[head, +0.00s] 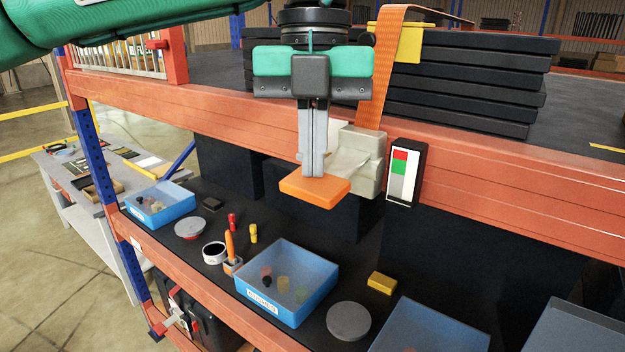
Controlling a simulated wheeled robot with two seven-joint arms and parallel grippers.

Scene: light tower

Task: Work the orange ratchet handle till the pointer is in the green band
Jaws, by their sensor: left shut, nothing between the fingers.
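The orange ratchet handle (315,189) sticks out toward me from the grey ratchet body (359,158) on the orange beam. An orange strap (383,70) runs up from the ratchet over a yellow corner piece. The gauge (404,172) is a black box right of the ratchet, with a white face, a red band on top and a green band (399,167) below it. Its pointer is too small to make out. My left gripper (313,174) points down with its fingers shut and empty, their tips at the top of the handle; whether they touch it I cannot tell. My right gripper is not in view.
A stack of dark panels (470,85) lies behind the beam (500,185). On the shelf below are blue bins (287,283), a tape roll (214,252), a grey disc (348,321) and a yellow block (381,283). A blue upright (92,150) stands at the left.

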